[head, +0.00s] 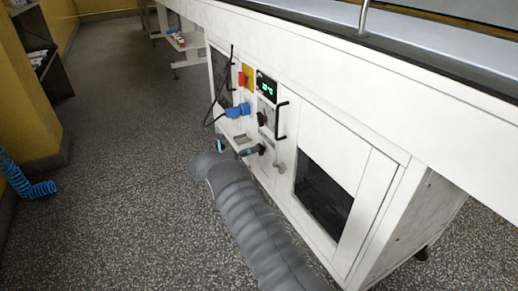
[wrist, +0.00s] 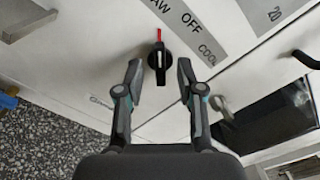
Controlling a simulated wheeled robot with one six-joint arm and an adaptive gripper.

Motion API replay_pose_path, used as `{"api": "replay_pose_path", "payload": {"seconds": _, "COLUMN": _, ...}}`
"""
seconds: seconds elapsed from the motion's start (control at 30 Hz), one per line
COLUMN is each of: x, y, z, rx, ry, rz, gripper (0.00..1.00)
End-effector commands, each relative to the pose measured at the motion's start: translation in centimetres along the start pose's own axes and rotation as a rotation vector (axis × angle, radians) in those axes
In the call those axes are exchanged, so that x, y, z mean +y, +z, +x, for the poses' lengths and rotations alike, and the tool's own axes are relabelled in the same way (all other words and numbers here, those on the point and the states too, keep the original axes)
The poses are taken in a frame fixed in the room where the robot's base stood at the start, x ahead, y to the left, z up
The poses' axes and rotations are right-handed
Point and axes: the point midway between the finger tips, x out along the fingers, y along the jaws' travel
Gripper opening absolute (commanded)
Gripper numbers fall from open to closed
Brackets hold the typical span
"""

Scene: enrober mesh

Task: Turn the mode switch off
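The mode switch (wrist: 160,62) is a black rotary knob with a white line and a red pointer mark at its top in the wrist view. Its pointer aims straight up in the picture, to the left of the word OFF and towards the label ending in "AW". The grey label strip (wrist: 190,24) also reads COOL. My gripper (wrist: 159,76) is open, one finger on each side of the knob, with a visible gap on both sides. In the head view my gripper (head: 236,149) is at the cabinet front, below a small black knob (head: 262,118).
A black handle (head: 281,121) stands out right of the knob, and a green display (head: 266,87) is above. A blue plug (head: 238,110) with a black cable is to the left. A dark opening (head: 323,197) is at the lower right.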

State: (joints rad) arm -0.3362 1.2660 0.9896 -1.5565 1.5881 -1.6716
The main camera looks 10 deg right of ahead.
Motion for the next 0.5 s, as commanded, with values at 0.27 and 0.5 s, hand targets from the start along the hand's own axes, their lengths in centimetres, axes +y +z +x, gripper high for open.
{"api": "replay_pose_path", "payload": {"seconds": 0.27, "x": 0.0, "y": 0.0, "z": 3.0, "rx": 0.000, "ry": 0.000, "rz": 0.000, "gripper": 0.38}}
{"api": "replay_pose_path", "payload": {"seconds": 0.5, "x": 0.0, "y": 0.0, "z": 3.5, "rx": 0.000, "ry": 0.000, "rz": 0.000, "gripper": 0.38}}
